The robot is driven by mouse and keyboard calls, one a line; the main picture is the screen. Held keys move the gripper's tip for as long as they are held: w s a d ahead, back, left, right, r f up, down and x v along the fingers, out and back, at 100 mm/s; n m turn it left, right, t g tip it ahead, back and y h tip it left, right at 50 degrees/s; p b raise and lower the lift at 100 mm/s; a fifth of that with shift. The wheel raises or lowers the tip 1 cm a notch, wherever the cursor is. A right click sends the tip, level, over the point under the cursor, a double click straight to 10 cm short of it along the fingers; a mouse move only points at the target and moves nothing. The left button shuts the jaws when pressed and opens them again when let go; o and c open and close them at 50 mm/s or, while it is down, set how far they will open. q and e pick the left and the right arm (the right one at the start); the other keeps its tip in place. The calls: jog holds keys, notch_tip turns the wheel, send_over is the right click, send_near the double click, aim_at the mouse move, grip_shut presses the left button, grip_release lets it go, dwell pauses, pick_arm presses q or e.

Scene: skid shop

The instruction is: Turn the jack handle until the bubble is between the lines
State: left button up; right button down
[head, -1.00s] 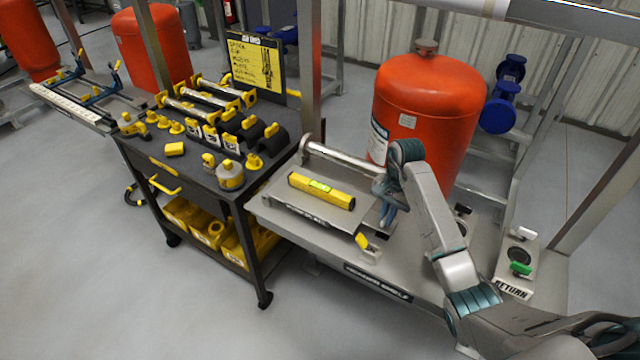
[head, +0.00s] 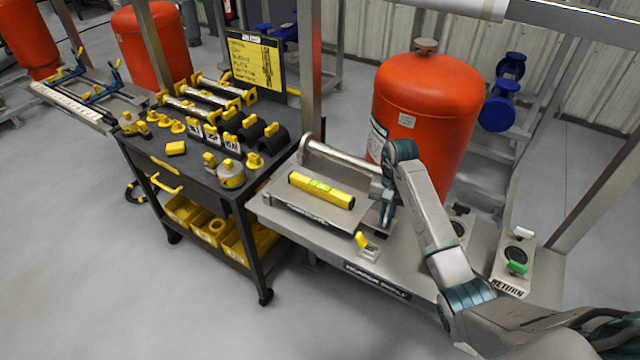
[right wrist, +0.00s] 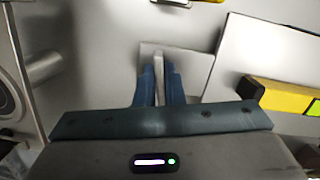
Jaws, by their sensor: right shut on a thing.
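A yellow spirit level (head: 322,190) with a green vial lies on a flat plate (head: 293,204) on the steel bench. It also shows at the right of the right wrist view (right wrist: 280,96). The bubble is too small to read. My right gripper (head: 387,218) points down beside the plate's right end. In the right wrist view its blue fingers (right wrist: 158,88) are shut on a thin pale grey bar, the jack handle (right wrist: 159,68). Most of the jack is hidden. My left gripper is not in view.
A yellow tab on a small metal base (head: 361,240) stands just in front of the gripper. A horizontal roller (head: 340,159) and a red tank (head: 425,110) stand behind. A tool cart (head: 200,180) is at left. The RETURN block (head: 512,285) is at right.

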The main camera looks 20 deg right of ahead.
jog(key=c, duration=1.5)
grip_release()
jog(key=shift+r, duration=0.15)
jog(key=shift+c, duration=0.2)
notch_tip(320, 180, up, 7)
jog(key=p, duration=0.7)
jog(key=m, duration=0.6)
jog(key=shift+r+m+t+y, duration=0.3)
jog(key=shift+m+t, duration=0.1)
